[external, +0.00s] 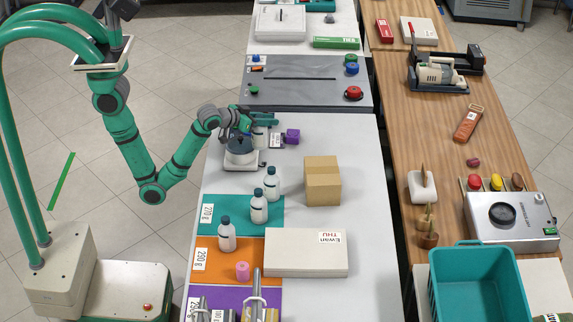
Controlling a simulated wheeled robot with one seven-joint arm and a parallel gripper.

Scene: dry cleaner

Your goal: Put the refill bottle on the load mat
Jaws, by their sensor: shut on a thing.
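My gripper (262,121) is shut on a pale bottle (260,139), which is partly hidden by the arm, beside the white scale (240,160). Whether the bottle touches the table is unclear. Similar white bottles with dark caps stand nearer: one at the back edge of the teal mat (272,183), one on the teal mat (258,207) and one on the orange mat (227,235). The teal mat (291,215) is labelled 270 g. The orange mat (206,272) is labelled 290 g. A purple mat (233,295) lies in front. I cannot tell which is the load mat.
A purple block (292,136) stands right of the gripper. A cardboard box (322,181) and a flat white box (306,253) occupy the table's middle. A pink object (242,270) sits on the orange mat. The table's right strip is clear.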

